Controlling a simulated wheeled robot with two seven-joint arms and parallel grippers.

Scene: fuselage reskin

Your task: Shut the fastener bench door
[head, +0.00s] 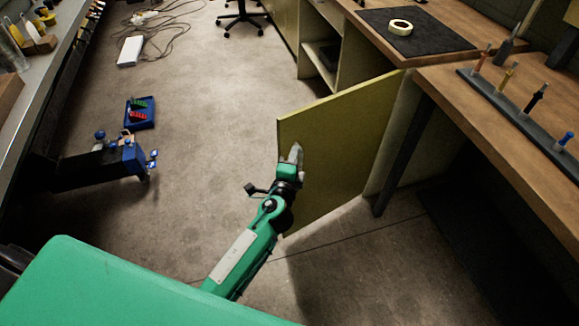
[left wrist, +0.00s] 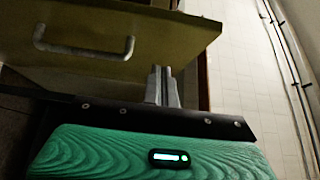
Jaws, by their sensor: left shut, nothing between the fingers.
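The fastener bench door (head: 335,140) is a yellow-green panel standing open, jutting out from the wooden bench into the aisle. My left gripper (head: 295,152) is shut and empty. It is at the door's face near its free edge in the head view; I cannot tell whether it touches. In the left wrist view, the shut fingertips (left wrist: 163,72) overlap the lower edge of a yellow panel (left wrist: 175,38), which has a pale bar handle (left wrist: 85,50) left of the fingers. My right gripper is not in view.
The wooden bench (head: 500,110) runs along the right, with a tool rack (head: 520,120), a black mat (head: 430,40) and a tape roll (head: 400,27) on top. Blue tray (head: 139,113) and cables lie on the floor left.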

